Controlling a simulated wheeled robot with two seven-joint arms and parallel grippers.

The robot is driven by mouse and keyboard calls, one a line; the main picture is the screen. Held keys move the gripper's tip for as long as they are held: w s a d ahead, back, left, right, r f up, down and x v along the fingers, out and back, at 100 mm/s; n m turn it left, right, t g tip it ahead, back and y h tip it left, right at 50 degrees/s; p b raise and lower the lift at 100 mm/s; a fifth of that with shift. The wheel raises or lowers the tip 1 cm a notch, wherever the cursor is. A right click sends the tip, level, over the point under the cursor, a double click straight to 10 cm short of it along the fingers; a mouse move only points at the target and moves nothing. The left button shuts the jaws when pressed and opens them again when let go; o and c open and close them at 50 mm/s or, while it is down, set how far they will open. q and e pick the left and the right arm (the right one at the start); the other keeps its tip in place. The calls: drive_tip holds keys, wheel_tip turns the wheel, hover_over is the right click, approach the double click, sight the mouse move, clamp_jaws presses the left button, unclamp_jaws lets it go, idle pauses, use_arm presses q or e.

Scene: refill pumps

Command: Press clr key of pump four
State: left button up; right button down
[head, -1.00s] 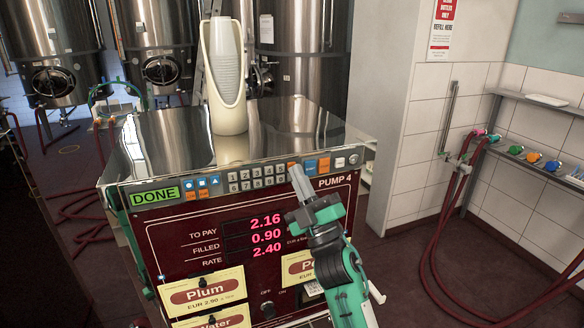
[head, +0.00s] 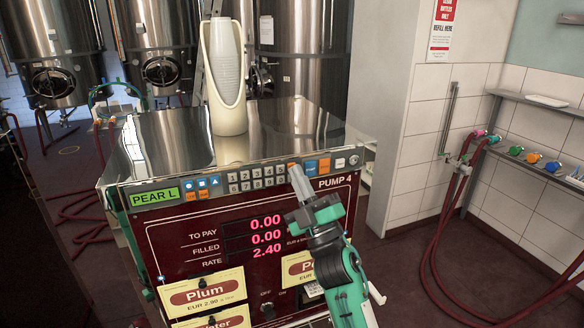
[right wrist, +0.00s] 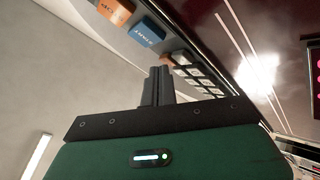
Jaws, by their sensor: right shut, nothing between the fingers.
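Pump 4 (head: 170,220) is a dark red box with a steel top. Its green display (head: 155,196) reads "PEAR L". The red figures show 0.00 to pay, 0.00 filled and rate 2.40. A key strip (head: 208,188) runs along the top of the front, with grey number keys (head: 256,177) and coloured keys. My right gripper (head: 297,172) is shut and empty, its tips just below an orange key (head: 293,166) right of the number keys. The lettering of that key cannot be read. In the right wrist view the shut fingers (right wrist: 157,86) are close to the keys; contact cannot be told. My left gripper is not seen.
A cream jug-like vessel (head: 226,80) stands on the pump's top. Yellow cards such as "Plum" (head: 203,292) are on the lower front. Steel tanks (head: 160,40) stand behind. Red hoses (head: 445,230) hang on the right wall, with floor free before them.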

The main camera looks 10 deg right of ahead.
drive_tip(key=shift+s+d, duration=0.1)
drive_tip(key=shift+s, duration=0.5)
drive_tip(key=shift+s+d+p, duration=0.25)
drive_tip(key=shift+s+p, duration=0.05)
drive_tip(key=shift+s, duration=0.95)
drive_tip(key=shift+s+d+p, duration=0.25)
drive_tip(key=shift+s+p, duration=0.05)
drive_tip(key=shift+s, duration=0.9)
